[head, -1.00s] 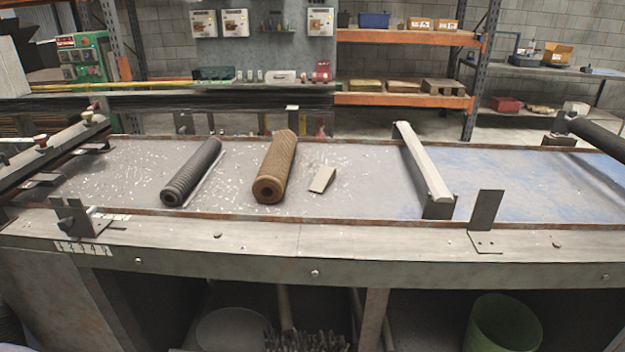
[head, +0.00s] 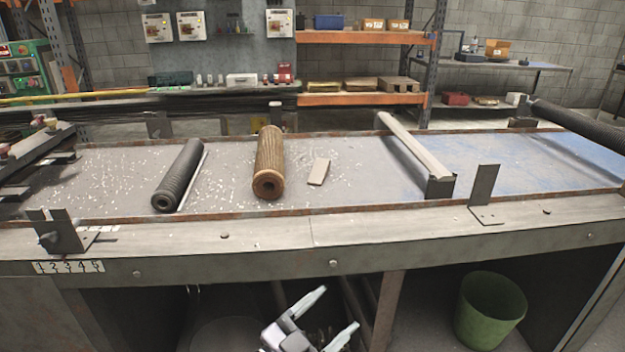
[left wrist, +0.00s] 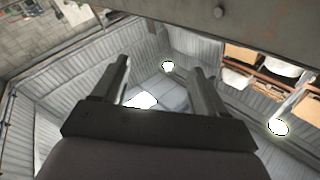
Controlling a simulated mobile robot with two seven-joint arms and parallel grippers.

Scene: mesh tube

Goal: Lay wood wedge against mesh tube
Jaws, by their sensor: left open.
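The wood wedge (head: 318,171) is a small pale block lying on the grey bench top, just right of the brown tube. The mesh tube is probably the brown, textured hollow roll (head: 269,165), lying lengthwise away from me with its open end facing me. A gap shows between wedge and tube. My left gripper (head: 335,312) is low in front of the bench, below its front edge, open and empty. In the left wrist view its two fingers (left wrist: 160,85) stand apart with nothing between them. My right gripper is not in view.
A pale bar (head: 412,145) crosses the bench to the right. Upright metal brackets (head: 484,190) stand on the front edge. A green bin (head: 490,309) is underneath.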

